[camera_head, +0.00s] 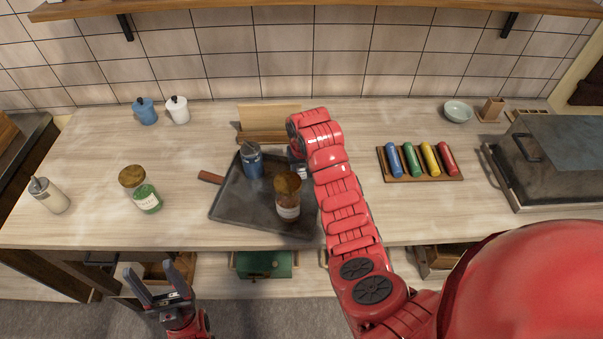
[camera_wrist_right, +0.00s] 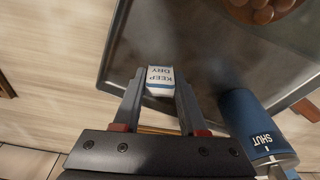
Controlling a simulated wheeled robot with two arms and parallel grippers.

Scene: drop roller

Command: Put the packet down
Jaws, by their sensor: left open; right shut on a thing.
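The packet (camera_wrist_right: 160,81) is a small white block with blue bands and the words KEEP DRY. My right gripper (camera_wrist_right: 161,97) is shut on it, with a fingertip on each side. In the wrist view the packet appears over the dark grey tray (camera_wrist_right: 185,40), near its edge; I cannot tell its height. In the head view my right gripper (camera_head: 298,172) is at the tray's back right, and the packet is hard to make out. My left gripper (camera_head: 158,292) is open and empty, in front of the counter.
On the tray (camera_head: 228,210) stand a blue canister (camera_head: 251,161), also close beside my right gripper in the wrist view (camera_wrist_right: 250,120), and a brown-lidded jar (camera_head: 288,198). A green jar (camera_head: 145,196) stands left. Coloured rollers (camera_head: 420,160) lie right. Counter between them is partly clear.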

